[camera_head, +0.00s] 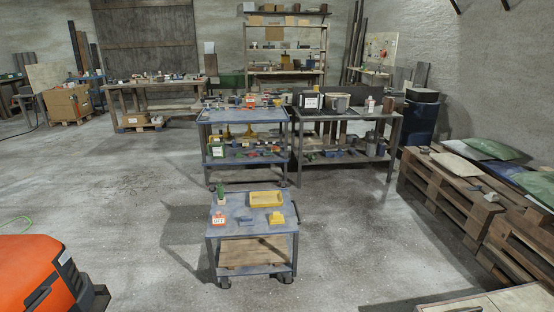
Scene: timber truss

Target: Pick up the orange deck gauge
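A small orange item with a white label (219,219) sits on the left of the blue top of a low wheeled cart (241,224). It looks like the orange deck gauge, though its label is too small to read. A second orange item with a white label (250,101) is on the taller blue cart (224,116) behind; I cannot tell how it differs. My gripper is not in view.
The low cart also holds a green item (221,195), a yellow tray (265,199), a blue piece (244,220) and a yellow piece (276,218). An orange and black case (45,275) stands front left. Wooden pallets (440,188) stand right. Floor left of the cart is clear.

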